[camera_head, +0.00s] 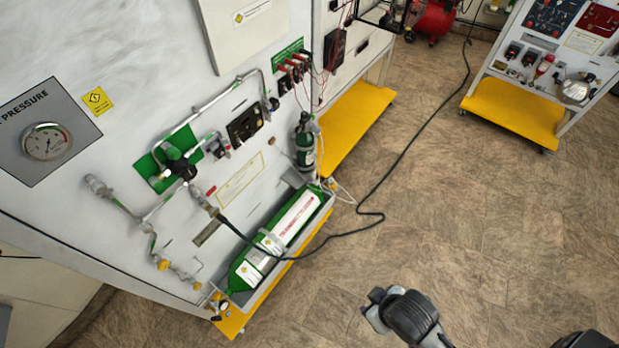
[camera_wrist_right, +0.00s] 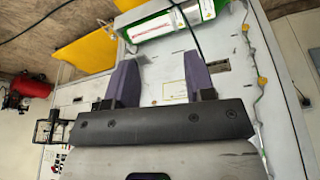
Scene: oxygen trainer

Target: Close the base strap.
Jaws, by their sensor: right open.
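A large green cylinder (camera_head: 292,220) with a white label lies in a grey tray (camera_head: 325,206) at the foot of the white trainer panel. A pale band (camera_head: 270,242) crosses it near its lower left end; I cannot tell whether this is the base strap or whether it is closed. In the right wrist view the green cylinder (camera_wrist_right: 170,25) shows at the top, beyond my fingers. My right gripper (camera_wrist_right: 159,70) is open and empty, its two purple fingers apart and clear of the cylinder. My left gripper is not in view.
A black cable (camera_head: 385,180) runs over the cylinder and across the floor. A smaller upright green cylinder (camera_head: 305,147) stands beside the tray. Pipes, valves and a pressure gauge (camera_head: 47,141) project from the panel. The brown floor right of the tray is mostly clear.

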